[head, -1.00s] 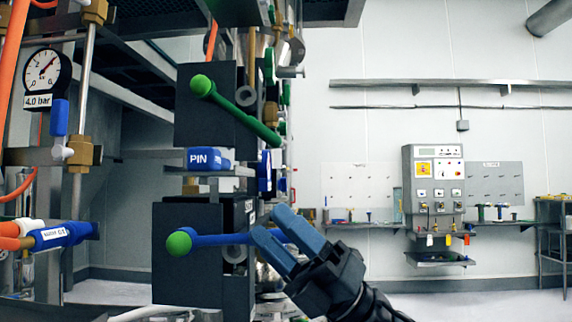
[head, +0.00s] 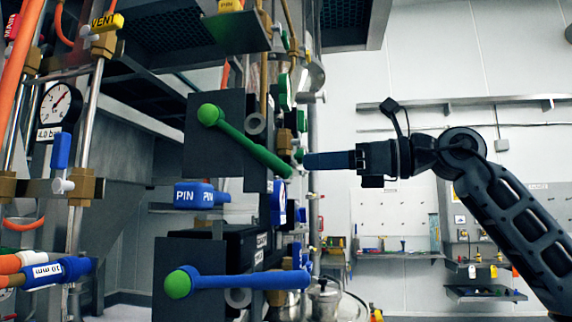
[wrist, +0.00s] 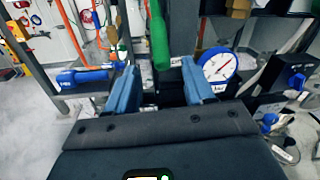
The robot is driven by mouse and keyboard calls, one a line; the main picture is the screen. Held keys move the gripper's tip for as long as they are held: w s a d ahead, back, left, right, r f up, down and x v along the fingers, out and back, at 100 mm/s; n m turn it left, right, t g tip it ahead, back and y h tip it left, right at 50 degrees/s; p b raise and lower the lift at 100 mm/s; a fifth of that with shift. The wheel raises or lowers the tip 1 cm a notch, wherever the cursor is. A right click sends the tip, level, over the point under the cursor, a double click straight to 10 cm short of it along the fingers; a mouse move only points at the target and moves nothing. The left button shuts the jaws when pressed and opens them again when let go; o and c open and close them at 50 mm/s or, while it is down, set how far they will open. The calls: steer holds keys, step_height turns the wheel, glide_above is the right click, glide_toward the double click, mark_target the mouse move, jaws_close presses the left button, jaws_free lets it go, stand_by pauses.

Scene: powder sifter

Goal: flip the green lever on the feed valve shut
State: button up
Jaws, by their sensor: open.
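The green lever (head: 250,145) has a round green knob at its upper left and slants down to the right across a dark valve block. It also shows in the wrist view (wrist: 158,35), coming down from the top, its lower end between my two blue fingertips in the picture. My gripper (head: 308,160) is level, pointing left, just right of the lever's lower end. Its jaws are open (wrist: 160,70). I cannot tell whether a finger touches the lever.
Below is a blue lever (head: 245,282) with a green knob, lying nearly level. A blue PIN block (head: 195,195) sits between the two levers. A dial gauge (wrist: 218,66) is close behind the right finger in the wrist view. Pipes crowd the left; open room lies right.

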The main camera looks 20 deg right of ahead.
mark_target(281, 164)
steer(key=p+x, duration=0.2)
steer(key=x, duration=0.4)
steer(key=shift+w+a+r, duration=0.1)
steer(key=shift+w, duration=0.05)
steer(key=shift+w+a, duration=0.45)
steer(key=shift+a, duration=0.05)
steer(key=shift+c, duration=0.5)
jaws_close()
